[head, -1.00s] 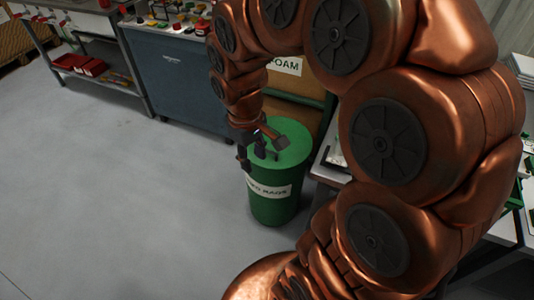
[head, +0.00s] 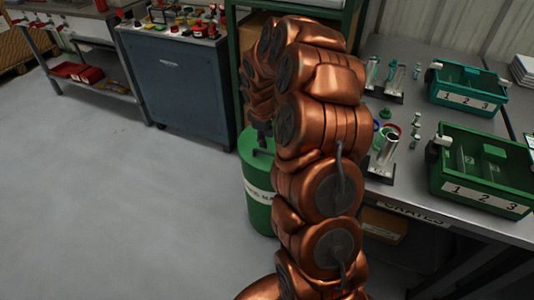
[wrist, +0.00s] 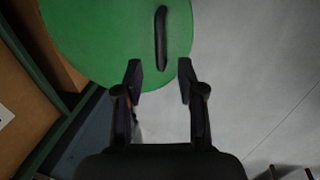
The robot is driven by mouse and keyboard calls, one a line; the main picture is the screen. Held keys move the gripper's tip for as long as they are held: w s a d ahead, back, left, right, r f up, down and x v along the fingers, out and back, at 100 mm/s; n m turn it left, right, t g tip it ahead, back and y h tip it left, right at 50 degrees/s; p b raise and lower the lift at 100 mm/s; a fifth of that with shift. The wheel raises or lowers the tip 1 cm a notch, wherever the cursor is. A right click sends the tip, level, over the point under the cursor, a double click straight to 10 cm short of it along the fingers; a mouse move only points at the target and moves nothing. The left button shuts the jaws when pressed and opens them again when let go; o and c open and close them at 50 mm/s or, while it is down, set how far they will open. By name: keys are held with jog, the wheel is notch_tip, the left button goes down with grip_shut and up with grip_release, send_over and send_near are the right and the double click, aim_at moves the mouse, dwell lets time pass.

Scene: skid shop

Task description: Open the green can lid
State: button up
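The green can (head: 259,208) stands on the floor, with a pale lettered band around its side. Its round green lid (head: 250,150) lies on top and looks closed; my arm hides the right part. In the wrist view the lid (wrist: 95,40) fills the upper left, with a dark bar handle (wrist: 160,38) near its right side. My gripper (wrist: 160,72) is open and empty. Its fingertips are on either side of the line of the handle, just below the handle's lower end in the picture. In the head view my wrist is over the lid, and the fingers are mostly hidden.
A grey workbench (head: 440,95) on the right holds green crates (head: 485,180) and small parts. A blue-grey cabinet (head: 180,85) stands behind and left of the can. A green-framed rack (head: 233,60) is behind it. The floor on the left is clear.

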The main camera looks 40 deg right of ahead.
aim_at(268, 153)
jog(key=shift+w+d+f, duration=0.15)
jog(key=shift+d+f, duration=0.05)
jog(key=shift+f, duration=1.05)
jog(key=shift+w+d+f, duration=0.1)
jog(key=shift+d+f, duration=0.15)
jog(key=shift+f, duration=1.05)
jog(key=shift+w+d+f, duration=0.15)
jog(key=shift+d+f, duration=0.05)
jog(key=shift+f, duration=1.05)
grip_shut()
jog(key=shift+a, duration=0.1)
